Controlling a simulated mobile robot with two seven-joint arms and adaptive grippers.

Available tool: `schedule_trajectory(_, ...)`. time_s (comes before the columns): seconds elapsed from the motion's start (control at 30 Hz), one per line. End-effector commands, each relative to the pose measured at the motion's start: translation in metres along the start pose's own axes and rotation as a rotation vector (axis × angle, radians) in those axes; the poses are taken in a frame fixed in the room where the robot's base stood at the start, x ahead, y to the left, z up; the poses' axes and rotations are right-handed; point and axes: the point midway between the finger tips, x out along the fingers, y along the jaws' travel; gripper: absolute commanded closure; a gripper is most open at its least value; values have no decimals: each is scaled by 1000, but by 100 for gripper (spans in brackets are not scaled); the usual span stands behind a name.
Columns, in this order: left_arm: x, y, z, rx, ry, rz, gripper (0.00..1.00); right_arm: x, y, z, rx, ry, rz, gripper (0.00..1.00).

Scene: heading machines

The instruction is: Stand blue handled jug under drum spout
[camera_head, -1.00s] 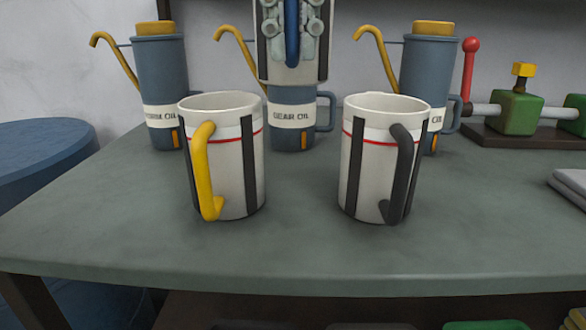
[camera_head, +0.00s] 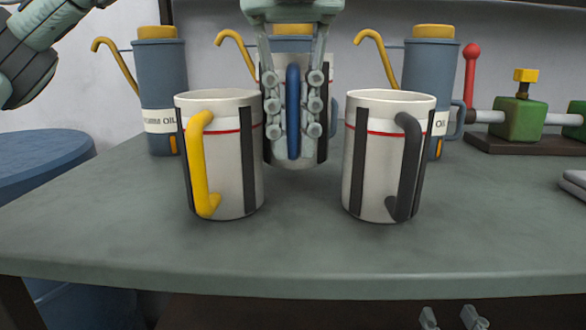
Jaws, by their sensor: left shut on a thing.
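The blue handled jug (camera_head: 322,140) is cream with dark stripes. My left gripper (camera_head: 293,115) is shut on its blue handle (camera_head: 293,90), which faces me. The jug is upright, behind and between two similar jugs; I cannot tell whether its base touches the bench. A yellow handled jug (camera_head: 231,155) stands front left and a black handled jug (camera_head: 371,165) front right. A blue drum (camera_head: 45,150) shows at the left edge; no spout is visible on it. My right gripper (camera_head: 450,318) shows only fingertips at the bottom edge, spread apart and empty.
A green valve assembly (camera_head: 517,118) stands back right. The bench front (camera_head: 300,255) is clear.

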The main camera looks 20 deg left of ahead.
Motion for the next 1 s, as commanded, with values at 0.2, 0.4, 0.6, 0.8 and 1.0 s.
schedule_trajectory(0.2,26,1,0,0,1,2,100,-2,-11,-26,24,133,-20,60)
schedule_trajectory(0.4,37,1,0,0,0,-1,100,-4,-14,-39,34,191,-27,60)
schedule_trajectory(0.6,37,1,0,0,0,-1,100,-4,-14,-39,34,190,-27,60)
schedule_trajectory(0.8,40,1,0,0,1,0,87,-5,-15,-45,35,224,-28,60)
schedule_trajectory(1.0,40,1,0,0,1,0,68,-5,-15,-45,35,222,-28,60)
